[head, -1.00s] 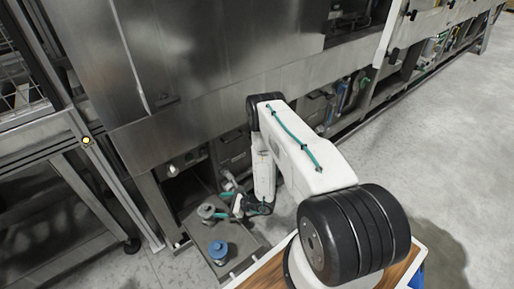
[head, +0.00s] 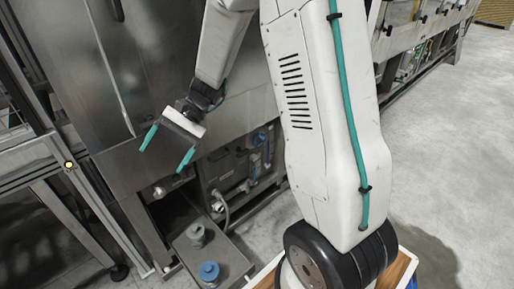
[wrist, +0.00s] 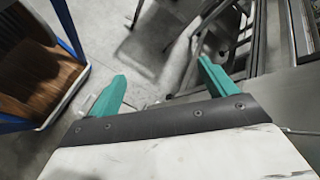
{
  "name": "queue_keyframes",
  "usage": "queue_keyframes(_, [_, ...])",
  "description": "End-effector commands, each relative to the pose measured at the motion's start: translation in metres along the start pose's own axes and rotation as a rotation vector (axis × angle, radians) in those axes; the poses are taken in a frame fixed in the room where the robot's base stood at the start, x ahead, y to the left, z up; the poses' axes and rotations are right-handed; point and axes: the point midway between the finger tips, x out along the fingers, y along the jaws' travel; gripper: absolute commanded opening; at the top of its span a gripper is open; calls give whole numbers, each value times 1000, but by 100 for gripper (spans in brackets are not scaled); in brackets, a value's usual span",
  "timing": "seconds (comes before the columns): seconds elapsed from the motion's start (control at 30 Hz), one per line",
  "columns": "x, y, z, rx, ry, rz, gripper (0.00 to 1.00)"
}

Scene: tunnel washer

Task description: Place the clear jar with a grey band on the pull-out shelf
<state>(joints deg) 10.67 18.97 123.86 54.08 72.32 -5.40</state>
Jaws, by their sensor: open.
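The clear jar with a grey band (head: 196,237) stands upright on the pull-out shelf (head: 234,260), toward its back, in the head view. The shelf sticks out low from under the steel machine. My gripper (head: 162,159) is open and empty, with its two teal fingers spread. It is raised well above the jar and apart from it. In the wrist view my gripper (wrist: 161,72) also has nothing between its fingers, and I cannot make out the jar there.
A blue-topped jar (head: 209,273) stands on the same shelf, nearer the front. The steel machine (head: 150,75) rises behind the shelf, with pipes and valves (head: 235,175) beneath it. A metal frame (head: 60,165) stands at left. Open floor (head: 440,140) lies at right.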

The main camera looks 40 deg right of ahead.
Motion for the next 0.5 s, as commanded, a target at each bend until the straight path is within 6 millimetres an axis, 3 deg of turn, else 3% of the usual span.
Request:
queue_keyframes(0.03, [-8, 0, 25, -58, 22, 51, 84])
queue_keyframes(0.2, [-28, 18, 92, -221, 97, 229, 84])
queue_keyframes(0.5, [-65, 74, 182, -478, 288, 534, 84])
